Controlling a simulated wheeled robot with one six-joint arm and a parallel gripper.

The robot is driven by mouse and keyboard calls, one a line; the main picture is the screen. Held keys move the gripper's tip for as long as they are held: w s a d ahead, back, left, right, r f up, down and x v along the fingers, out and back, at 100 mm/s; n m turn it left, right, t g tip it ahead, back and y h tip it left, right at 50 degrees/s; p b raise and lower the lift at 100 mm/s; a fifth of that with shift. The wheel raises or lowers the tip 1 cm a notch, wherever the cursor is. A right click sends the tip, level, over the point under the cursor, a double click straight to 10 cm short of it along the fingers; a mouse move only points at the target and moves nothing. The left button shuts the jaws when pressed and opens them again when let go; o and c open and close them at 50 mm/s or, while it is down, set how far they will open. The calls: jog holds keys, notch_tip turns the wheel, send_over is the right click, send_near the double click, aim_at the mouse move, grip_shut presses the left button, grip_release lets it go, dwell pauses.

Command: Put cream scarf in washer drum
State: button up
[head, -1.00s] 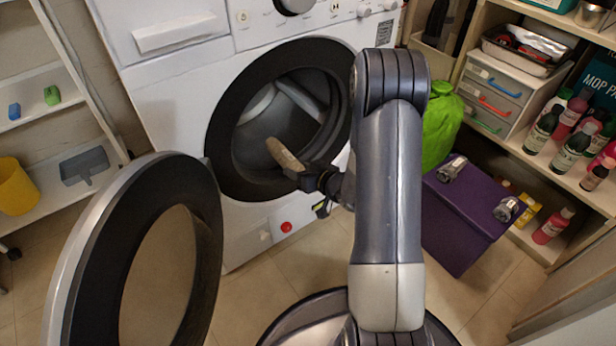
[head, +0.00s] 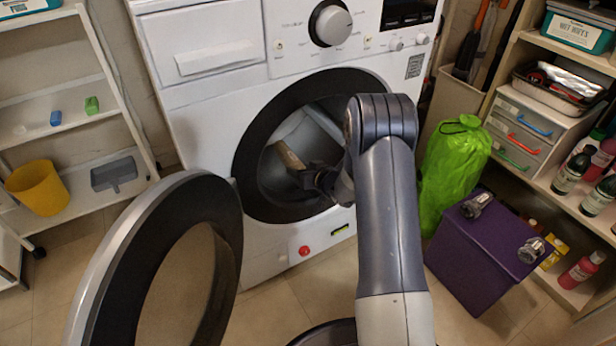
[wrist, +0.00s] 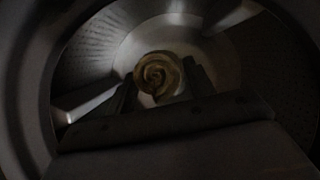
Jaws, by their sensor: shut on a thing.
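The cream scarf (head: 290,157) is a rolled bundle held at the mouth of the washer drum (head: 318,135) in the head view. My gripper (head: 306,170) is shut on it at the drum opening. In the wrist view the scarf (wrist: 159,75) shows its spiral rolled end between my two fingers (wrist: 162,90), with the drum's inner wall (wrist: 128,45) around it. The wrist view is dark. The washer door (head: 108,262) stands open to the left. My arm hides the right part of the drum opening.
A white shelf rack (head: 62,88) with a yellow bucket (head: 38,188) and a grey dustpan (head: 114,174) stands at the left. A green bag (head: 452,170) and a purple box (head: 478,250) stand right of the washer. Shelves with bottles are at the far right.

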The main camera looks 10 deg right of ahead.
jog(key=shift+w+a+p, duration=0.15)
jog(key=shift+w+a, duration=0.25)
jog(key=shift+w, duration=0.8)
jog(key=shift+w+a+p, duration=0.2)
jog(key=shift+w+a, duration=0.15)
jog(key=shift+w, duration=0.8)
jog(key=shift+w+a+p, duration=0.15)
jog(key=shift+w+a, duration=0.25)
jog(key=shift+w, duration=0.8)
jog(key=o, duration=1.1)
jog(key=s+d, duration=0.2)
jog(key=s, duration=0.4)
jog(key=s+d+r, duration=0.1)
jog(key=s+d, duration=0.1)
jog(key=s, duration=0.4)
jog(key=s+d+r+p, duration=0.1)
jog(key=s+d, duration=0.1)
jog(key=s, duration=0.5)
jog(key=shift+d, duration=0.1)
send_near(291, 157)
jog(key=w+f, duration=0.1)
jog(key=f, duration=0.1)
jog(key=w+a+f, duration=0.1)
jog(key=w+f, duration=0.1)
jog(key=shift+w+a+f+b, duration=0.1)
jog(key=shift+w+a+b, duration=0.1)
jog(key=shift+b, duration=0.1)
